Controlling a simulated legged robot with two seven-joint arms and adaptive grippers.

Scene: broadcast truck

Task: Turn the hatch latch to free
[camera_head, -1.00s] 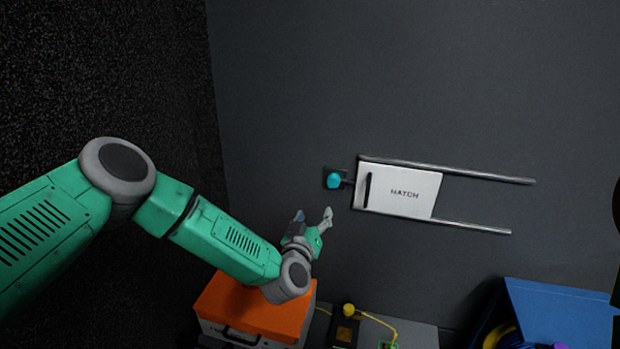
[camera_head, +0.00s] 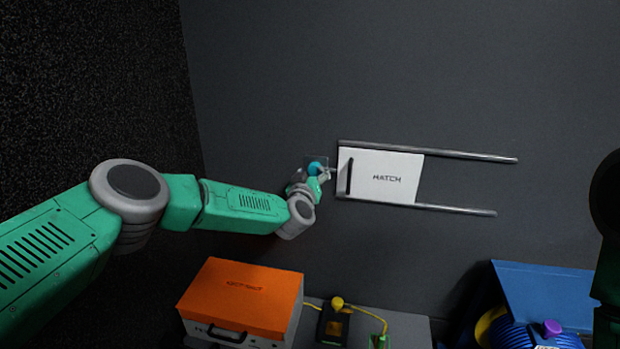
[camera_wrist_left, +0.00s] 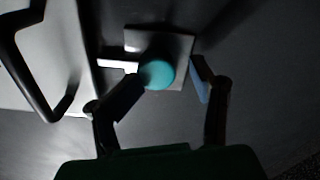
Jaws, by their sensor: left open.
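The hatch latch (camera_head: 315,167) has a round teal knob on a dark square plate, on the wall just left of the hatch. The white hatch panel (camera_head: 385,190) carries the word HATCH and a dark upright handle, and sits between two metal rails. My left gripper (camera_head: 324,175) is at the latch and partly covers it. In the left wrist view the teal knob (camera_wrist_left: 157,74) lies between the open fingers, near the left fingertip; I cannot tell if they touch. A pale bar (camera_wrist_left: 117,64) reaches from the latch toward the hatch panel (camera_wrist_left: 62,50).
Below stand an orange-topped case (camera_head: 243,293), a black box with a yellow knob (camera_head: 335,322) and cable, and a blue open bin (camera_head: 545,292) at the lower right. A dark shape, perhaps my right arm, shows at the right edge. The wall right of the hatch is clear.

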